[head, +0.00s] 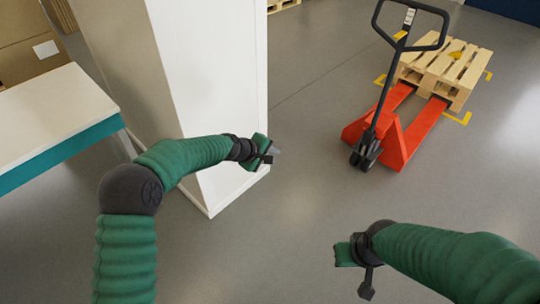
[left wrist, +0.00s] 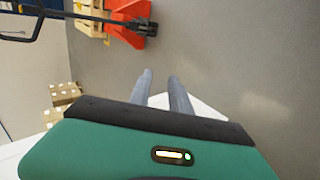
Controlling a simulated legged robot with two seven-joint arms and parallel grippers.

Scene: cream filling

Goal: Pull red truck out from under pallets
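The red pallet truck (head: 392,138) stands on the floor at the upper right of the head view, its forks running under the wooden pallets (head: 440,68). Its black handle (head: 411,46) rises toward me and ends in a loop. In the left wrist view the truck (left wrist: 130,20), its handle (left wrist: 20,36) and the pallets (left wrist: 92,12) show at the top. My left gripper (head: 272,153) is left of the truck, clear of it; its two fingers (left wrist: 160,78) stand apart with nothing between them. My right gripper (head: 366,282) is below the truck, touching nothing; its finger gap is unclear.
A white column (head: 215,75) stands close behind my left arm. A white table (head: 50,115) with a teal edge is at the left, with cardboard boxes (head: 30,50) behind. Yellow floor marks (head: 460,118) surround the pallets. The grey floor before the truck is clear.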

